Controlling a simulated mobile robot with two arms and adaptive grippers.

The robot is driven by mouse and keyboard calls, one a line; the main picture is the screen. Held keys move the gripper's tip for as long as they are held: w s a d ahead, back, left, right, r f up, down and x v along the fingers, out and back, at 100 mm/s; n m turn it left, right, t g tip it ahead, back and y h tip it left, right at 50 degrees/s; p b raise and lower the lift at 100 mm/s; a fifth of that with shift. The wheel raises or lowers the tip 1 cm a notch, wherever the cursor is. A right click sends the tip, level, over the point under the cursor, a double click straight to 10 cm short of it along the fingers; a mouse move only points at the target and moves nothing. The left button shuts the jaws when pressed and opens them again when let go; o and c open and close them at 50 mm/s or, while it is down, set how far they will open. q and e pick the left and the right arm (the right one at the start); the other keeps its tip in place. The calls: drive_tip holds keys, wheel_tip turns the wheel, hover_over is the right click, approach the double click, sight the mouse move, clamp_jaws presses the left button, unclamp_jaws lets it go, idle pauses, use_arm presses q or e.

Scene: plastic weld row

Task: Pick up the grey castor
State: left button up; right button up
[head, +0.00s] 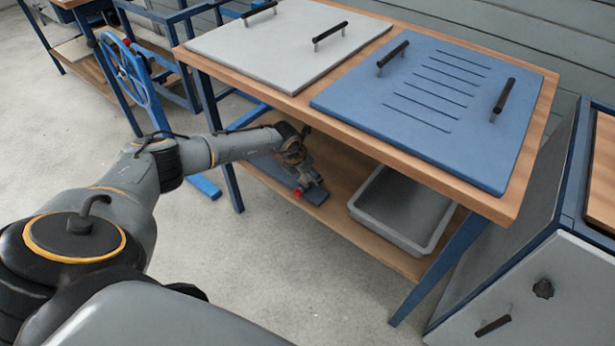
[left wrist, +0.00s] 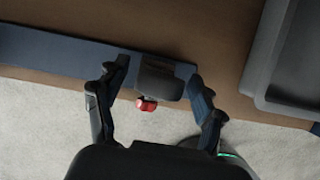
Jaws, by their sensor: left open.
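The castor (left wrist: 160,83) shows in the left wrist view as a dark grey block with a red part (left wrist: 146,104) on its near side. It is at the right end of a flat blue strip on the lower wooden shelf. My left gripper (left wrist: 159,72) is open, with one finger on each side of the castor and visible gaps between. In the head view, my left gripper (head: 306,178) reaches under the table top, and the red part (head: 297,194) shows beside it. The gripper largely hides the rest of the castor there. My right gripper is not in view.
The blue strip (left wrist: 40,48) lies along the shelf's front edge. A grey tray (head: 367,217) stands right of the gripper on the shelf (head: 335,165). The table top (head: 545,100) above carries grey and blue panels with handles. A blue handwheel (head: 128,75) stands at left.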

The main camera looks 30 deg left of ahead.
use_arm(q)
drive_tip(key=c, duration=1.3)
drive_tip(key=shift+c, duration=0.3)
drive_tip(key=shift+r, duration=0.15)
